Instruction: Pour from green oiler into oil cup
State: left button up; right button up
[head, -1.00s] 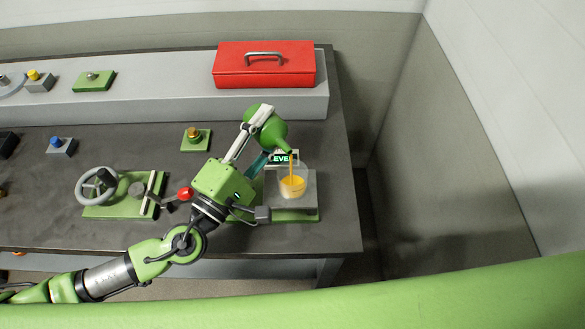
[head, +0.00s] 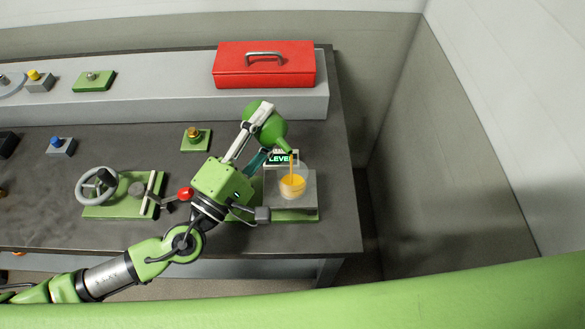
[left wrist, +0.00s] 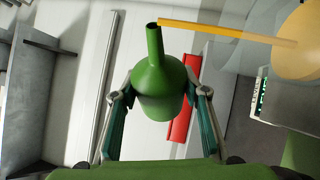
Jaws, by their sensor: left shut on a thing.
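The green oiler (head: 268,128) is tipped over the oil cup in the head view, its spout pointing down and right. My left gripper (head: 254,121) is shut around its body; the left wrist view shows a finger on each side of the oiler (left wrist: 160,92). An orange stream (head: 291,166) runs from the spout into the clear oil cup (head: 304,184), which holds orange oil. The cup stands upright on a grey block (head: 308,204). In the left wrist view the stream (left wrist: 225,32) reaches toward the oil at the upper right. My right gripper is out of view.
A display reading LEVEL (head: 282,158) stands just behind the cup. A red toolbox (head: 240,78) sits on the back shelf. A handwheel (head: 80,188) and a red knob (head: 185,194) lie left of my arm. The bench's right edge is close to the cup.

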pick_arm(q)
jog(key=shift+r+m, duration=0.2)
jog(key=shift+m, duration=0.1)
jog(key=shift+s+f+m+h, duration=0.15)
jog(key=shift+m+h, duration=0.55)
jog(key=shift+m, duration=0.4)
dwell(1.0)
jog(key=shift+s+d+r+m+h, duration=0.15)
jog(key=shift+r+m+h, duration=0.4)
jog(key=shift+m, duration=0.55)
jog(key=shift+s+d+r+m+h, duration=0.1)
jog(key=shift+r+m+h, duration=0.4)
jog(key=shift+m, duration=0.6)
dwell(1.3)
jog(key=shift+f+g, duration=0.15)
jog(key=shift+g, duration=0.15)
jog(key=n, duration=0.1)
jog(key=f+n+y, duration=0.1)
jog(key=n, duration=0.1)
jog(key=f+n+y, duration=0.1)
jog(key=shift+w+a+n, duration=0.2)
jog(key=shift+w+n, duration=0.1)
jog(key=shift+r+n+t+y, duration=0.15)
jog(key=shift+n+t+y, duration=0.15)
jog(key=shift+t, duration=0.1)
jog(key=shift+r+n, duration=0.1)
jog(key=shift+n, duration=0.2)
